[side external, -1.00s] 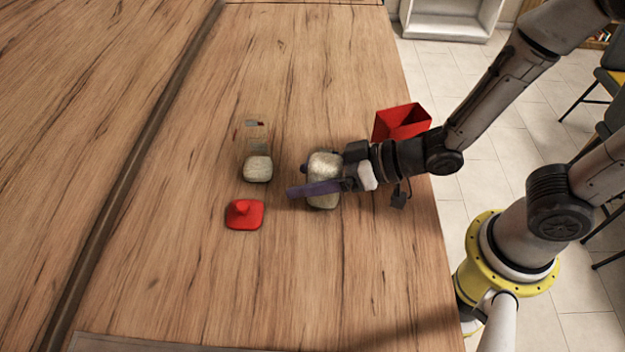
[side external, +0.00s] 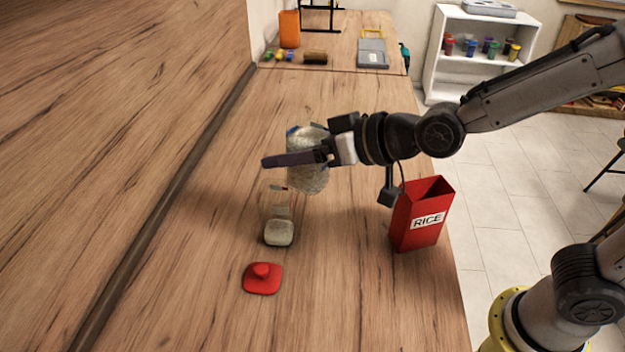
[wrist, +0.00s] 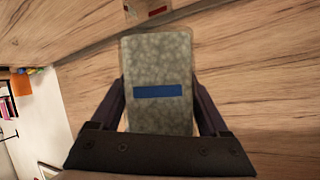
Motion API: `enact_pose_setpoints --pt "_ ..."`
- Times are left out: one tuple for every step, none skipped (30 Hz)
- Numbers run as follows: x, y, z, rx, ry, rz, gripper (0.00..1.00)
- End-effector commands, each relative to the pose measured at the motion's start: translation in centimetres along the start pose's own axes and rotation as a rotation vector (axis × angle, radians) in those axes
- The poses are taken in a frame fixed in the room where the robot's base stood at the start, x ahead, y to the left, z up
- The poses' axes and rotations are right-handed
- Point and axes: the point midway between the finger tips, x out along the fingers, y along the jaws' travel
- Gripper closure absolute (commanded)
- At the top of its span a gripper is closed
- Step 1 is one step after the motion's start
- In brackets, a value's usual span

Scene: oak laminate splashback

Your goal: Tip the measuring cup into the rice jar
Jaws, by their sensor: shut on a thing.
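My gripper (side external: 295,158) is shut on the measuring cup (side external: 309,176), a clear vessel full of pale grains with a blue mark. In the wrist view the cup (wrist: 158,112) fills the space between both fingers, its blue band facing the camera. The cup looks about upright and appears held above the counter, behind and right of the rice jar. The clear rice jar (side external: 279,233) stands on the counter with pale grains in its bottom; its transparent upper walls are hard to make out. Part of it seems to show at the top of the wrist view (wrist: 157,10).
A red lid (side external: 262,279) lies in front of the jar. A red box marked RICE (side external: 419,216) stands near the counter's right edge. An orange container (side external: 289,29) and a grey case (side external: 372,52) are far back. The counter left of the jar is clear.

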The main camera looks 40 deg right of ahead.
Motion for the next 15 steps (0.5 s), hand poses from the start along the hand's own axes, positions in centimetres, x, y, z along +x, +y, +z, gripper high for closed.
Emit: enact_pose_setpoints --pt "0.2 -0.2 -0.6 0.008 0.006 0.009 1.00" --pt "0.3 -0.2 -0.9 0.012 0.008 0.015 1.00" --pt "0.5 -0.2 -1.3 0.018 0.011 0.024 1.00" --pt "0.6 -0.3 -1.5 0.021 0.012 0.030 1.00" --pt "0.7 -0.3 -1.8 0.026 0.015 0.036 1.00" --pt "0.8 -0.3 -2.1 0.031 0.017 0.045 1.00" --pt "0.9 -0.4 -2.3 0.034 0.020 0.051 1.00" --pt "1.0 -0.4 -2.6 0.038 0.022 0.058 1.00" --pt "1.1 -0.5 -2.9 0.044 0.024 0.066 1.00" --pt "1.2 -0.5 -3.1 0.046 0.027 0.072 1.00" --pt "1.3 -0.6 -3.3 0.051 0.029 0.079 1.00" --pt "1.5 -0.7 -3.6 0.056 0.032 0.088 1.00" --pt "1.6 -0.7 -3.9 0.060 0.035 0.094 1.00" --pt "1.7 -0.8 -4.1 0.066 0.036 0.102 1.00" --pt "1.9 -0.9 -4.4 0.072 0.040 0.112 1.00"
